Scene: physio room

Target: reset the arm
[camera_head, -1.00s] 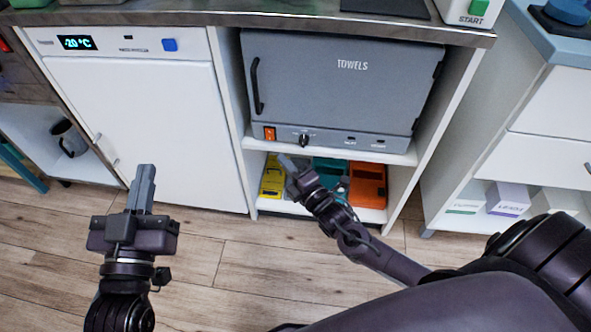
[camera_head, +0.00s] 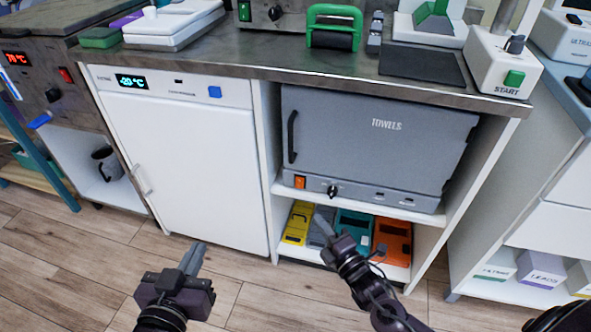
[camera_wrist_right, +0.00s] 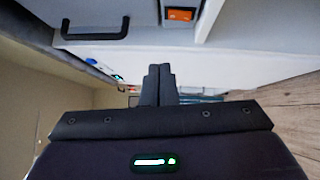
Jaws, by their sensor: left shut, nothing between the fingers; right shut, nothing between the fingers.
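My left gripper (camera_head: 192,258) is in the lower left of the head view, in front of the white freezer's lower door and above the wooden floor. It is shut and empty. My right gripper (camera_head: 322,222) is in front of the low shelf under the towel cabinet, its fingers pointing up and left. It is shut and empty, and its closed fingers (camera_wrist_right: 158,85) also show in the right wrist view. I cannot tell from the head view how far it is from the shelf.
The grey towel cabinet (camera_head: 375,140) sits above yellow, teal and orange boxes (camera_head: 393,238). The white freezer (camera_head: 190,170) is to its left. Above runs a worktop (camera_head: 290,62) with a green-handled item (camera_head: 334,38) and a START device (camera_head: 500,68). The wooden floor (camera_head: 60,260) is clear at left.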

